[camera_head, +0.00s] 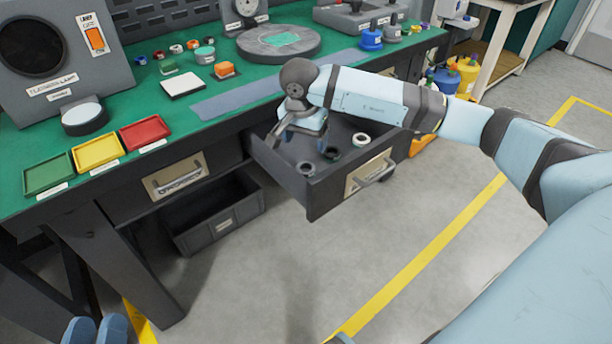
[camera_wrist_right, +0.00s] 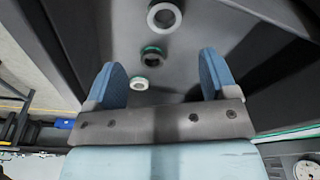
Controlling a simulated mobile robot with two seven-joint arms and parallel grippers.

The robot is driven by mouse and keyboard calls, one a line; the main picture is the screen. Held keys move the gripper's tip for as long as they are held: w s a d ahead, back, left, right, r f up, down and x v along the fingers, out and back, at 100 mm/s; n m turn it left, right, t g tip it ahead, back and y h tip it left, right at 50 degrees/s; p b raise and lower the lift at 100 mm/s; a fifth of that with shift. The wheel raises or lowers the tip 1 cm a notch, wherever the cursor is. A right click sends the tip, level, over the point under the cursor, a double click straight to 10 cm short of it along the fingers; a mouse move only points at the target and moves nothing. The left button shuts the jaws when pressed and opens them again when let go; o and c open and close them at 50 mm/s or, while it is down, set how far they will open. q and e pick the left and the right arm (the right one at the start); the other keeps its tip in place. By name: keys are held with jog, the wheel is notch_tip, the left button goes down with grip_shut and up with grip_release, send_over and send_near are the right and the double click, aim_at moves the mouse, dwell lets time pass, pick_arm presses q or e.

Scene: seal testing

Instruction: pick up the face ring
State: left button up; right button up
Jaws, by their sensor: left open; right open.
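Three small rings lie in the open drawer; I cannot tell which is the face ring. In the head view they are a white ring (camera_head: 361,140), a dark ring (camera_head: 331,153) and another dark one (camera_head: 306,168). The right wrist view has a pale grey ring (camera_wrist_right: 164,17), a dark ring with a green edge (camera_wrist_right: 153,55) and a small whitish ring with green (camera_wrist_right: 139,83). My right gripper (camera_head: 297,130) is over the drawer, open and empty; its blue fingers (camera_wrist_right: 165,78) stand either side of the whitish ring in the picture. My left gripper (camera_head: 96,331) is open at the lower left, away from the bench.
The drawer (camera_head: 300,187) juts from the green-topped workbench (camera_head: 225,88), with its handle (camera_head: 376,171) at the front. Green, yellow and red trays (camera_head: 97,151) stand on the bench left. An open dark bin (camera_head: 215,222) sits below. The floor in front is clear.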

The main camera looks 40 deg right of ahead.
jog(key=b, duration=0.1)
send_over(306, 165)
jog(key=s+a, duration=0.2)
jog(key=f, duration=0.5)
jog(key=shift+s+d+f, duration=0.1)
jog(key=shift+s+d, duration=0.1)
jog(key=f+b, duration=0.2)
jog(key=f, duration=0.1)
jog(key=w+f+b, duration=0.1)
jog(key=f, duration=0.1)
jog(key=shift+d+f, duration=0.15)
jog(key=shift+d, duration=0.1)
pick_arm(q)
notch_tip(306, 165, down, 6)
jog(key=g, duration=0.2)
jog(key=shift+d+f+m+g, duration=0.2)
jog(key=shift+m+g, duration=0.1)
jog(key=shift+m, duration=0.1)
pick_arm(e)
jog(key=c, duration=1)
